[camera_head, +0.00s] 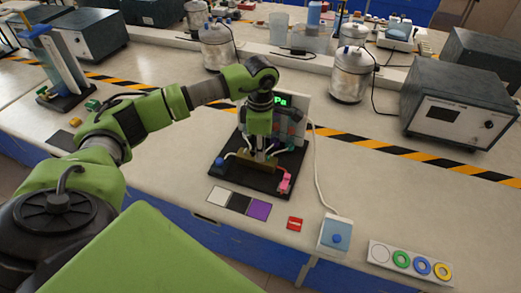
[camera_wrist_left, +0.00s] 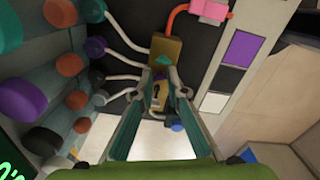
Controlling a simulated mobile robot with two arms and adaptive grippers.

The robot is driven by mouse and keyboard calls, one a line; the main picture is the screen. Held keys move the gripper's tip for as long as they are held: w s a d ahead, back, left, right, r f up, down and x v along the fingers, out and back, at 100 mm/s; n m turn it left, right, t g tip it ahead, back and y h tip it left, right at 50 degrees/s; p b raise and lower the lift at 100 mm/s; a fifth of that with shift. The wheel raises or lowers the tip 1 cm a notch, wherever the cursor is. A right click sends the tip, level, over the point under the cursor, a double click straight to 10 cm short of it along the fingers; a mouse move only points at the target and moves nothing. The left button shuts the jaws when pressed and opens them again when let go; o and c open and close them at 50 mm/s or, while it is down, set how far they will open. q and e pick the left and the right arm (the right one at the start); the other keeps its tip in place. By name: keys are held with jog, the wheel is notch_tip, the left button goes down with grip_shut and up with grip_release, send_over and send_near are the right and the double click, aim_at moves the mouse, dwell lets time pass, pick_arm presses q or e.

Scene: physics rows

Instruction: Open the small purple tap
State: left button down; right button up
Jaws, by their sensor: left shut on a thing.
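A black base board (camera_head: 240,178) on the bench carries a brass block (camera_head: 257,166), which also shows in the left wrist view (camera_wrist_left: 166,47). My left gripper (camera_head: 262,153) reaches down over the board, just behind the block. In the left wrist view its fingers (camera_wrist_left: 163,85) are closed around a small part with purple and yellow on it, which seems to be the small purple tap (camera_wrist_left: 159,79). The fingers hide much of it, and its handle angle is unclear. A teal part (camera_wrist_left: 166,60) shows beside the fingertips. My right gripper is not in view.
A panel with several coloured knobs (camera_wrist_left: 18,97) and white hoses stands close to the left gripper. A pink part (camera_head: 285,182) and a blue one (camera_head: 219,161) sit at the board's sides. White, black and purple squares (camera_head: 258,210) lie in front. A blue-button box (camera_head: 336,234) stands right.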

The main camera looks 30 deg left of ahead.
pick_arm(q)
jog(key=shift+n, duration=0.6)
jog(key=c, duration=2)
grip_release()
jog(key=shift+r, duration=0.15)
notch_tip(320, 180, up, 12)
jog(key=shift+f, duration=0.1)
